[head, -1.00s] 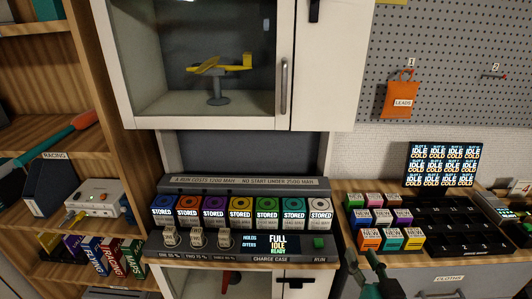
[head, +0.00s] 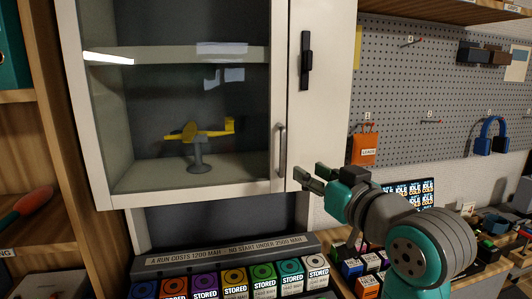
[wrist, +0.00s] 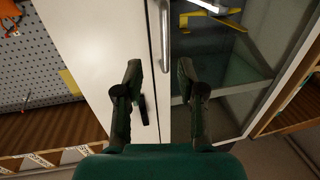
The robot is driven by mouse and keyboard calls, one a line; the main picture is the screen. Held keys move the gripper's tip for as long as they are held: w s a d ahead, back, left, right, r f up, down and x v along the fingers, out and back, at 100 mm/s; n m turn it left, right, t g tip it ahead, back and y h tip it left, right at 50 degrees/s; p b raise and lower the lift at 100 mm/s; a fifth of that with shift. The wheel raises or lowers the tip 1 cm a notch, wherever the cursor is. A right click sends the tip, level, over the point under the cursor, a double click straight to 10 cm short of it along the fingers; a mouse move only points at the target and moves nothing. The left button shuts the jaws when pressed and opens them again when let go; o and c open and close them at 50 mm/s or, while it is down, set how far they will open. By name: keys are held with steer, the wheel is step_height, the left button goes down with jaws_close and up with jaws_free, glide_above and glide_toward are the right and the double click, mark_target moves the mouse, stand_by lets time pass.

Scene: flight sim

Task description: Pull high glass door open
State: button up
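The high glass door (head: 190,120) is a white-framed pane on the upper cabinet, and it looks shut. Its vertical metal handle (head: 282,150) is on the right side of the frame, near the lower corner. The handle also shows in the wrist view (wrist: 165,38), beyond and between my fingers. My gripper (head: 309,178) is open and empty, just right of the handle's lower end in the head view and apart from it. In the wrist view my gripper (wrist: 160,80) has its two dark fingers spread wide.
Behind the glass stands a yellow model plane (head: 195,133) on a grey stand. A white panel with a black handle (head: 306,60) adjoins on the right. Below are the charge case (head: 230,252) and coloured packs. A pegboard (head: 430,100) hangs at right.

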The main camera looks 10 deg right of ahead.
mark_target(284, 153)
steer(key=w+a, duration=0.1)
steer(key=w, duration=0.2)
steer(key=w+a, duration=0.1)
steer(key=w, duration=0.3)
steer(key=w+r, duration=0.1)
steer(key=w, duration=0.2)
steer(key=shift+w+a+r, duration=0.1)
steer(key=shift+w+a, duration=0.15)
steer(key=shift+a, duration=0.15)
jaws_close()
